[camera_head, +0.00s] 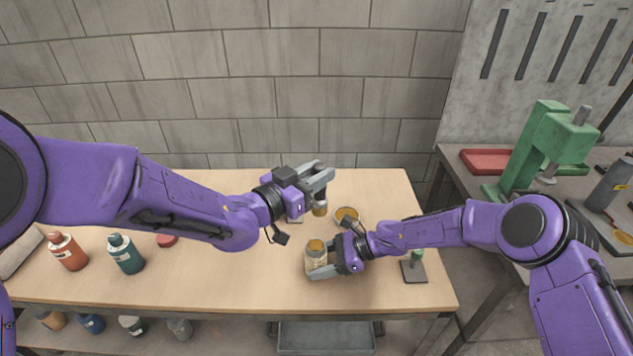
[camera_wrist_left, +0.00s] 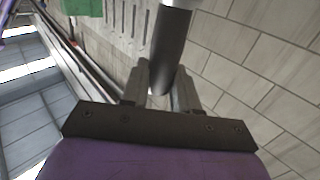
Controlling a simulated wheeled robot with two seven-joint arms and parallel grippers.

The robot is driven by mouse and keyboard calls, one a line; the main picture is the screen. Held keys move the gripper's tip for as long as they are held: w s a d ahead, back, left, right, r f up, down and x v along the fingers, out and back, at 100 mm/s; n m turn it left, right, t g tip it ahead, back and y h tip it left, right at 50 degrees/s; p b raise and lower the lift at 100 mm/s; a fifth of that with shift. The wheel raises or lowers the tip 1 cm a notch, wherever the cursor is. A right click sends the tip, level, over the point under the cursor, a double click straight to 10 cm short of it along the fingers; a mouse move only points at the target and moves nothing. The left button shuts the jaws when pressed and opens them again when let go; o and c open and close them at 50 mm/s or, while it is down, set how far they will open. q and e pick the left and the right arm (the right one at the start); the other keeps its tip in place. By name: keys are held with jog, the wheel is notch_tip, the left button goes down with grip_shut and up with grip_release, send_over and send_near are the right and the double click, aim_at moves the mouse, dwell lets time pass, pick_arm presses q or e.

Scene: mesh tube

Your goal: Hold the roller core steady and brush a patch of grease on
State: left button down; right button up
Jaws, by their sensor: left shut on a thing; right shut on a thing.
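My left gripper (camera_head: 322,180) is above the back middle of the bench, shut on the brush. In the left wrist view, the brush's dark round handle (camera_wrist_left: 171,50) sits between the fingers (camera_wrist_left: 158,90). In the head view its brownish lower end (camera_head: 320,209) points down, clear of the core. My right gripper (camera_head: 325,270) is shut on the side of the roller core (camera_head: 316,257), a pale tan cylinder with an amber-looking open top, upright low over the bench. I cannot tell whether it touches the wood. A small round dish of yellow-amber grease (camera_head: 346,216) lies behind it.
An orange bottle (camera_head: 68,252), a teal bottle (camera_head: 126,255) and a red lid (camera_head: 166,241) stand at the left. A dark plate with a green knob (camera_head: 414,268) is right of my right gripper. A green press (camera_head: 540,150) and red tray (camera_head: 487,161) are on the side table.

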jog(key=o, duration=0.9)
jog(key=v, duration=1.2)
jog(key=shift+s+d, duration=0.1)
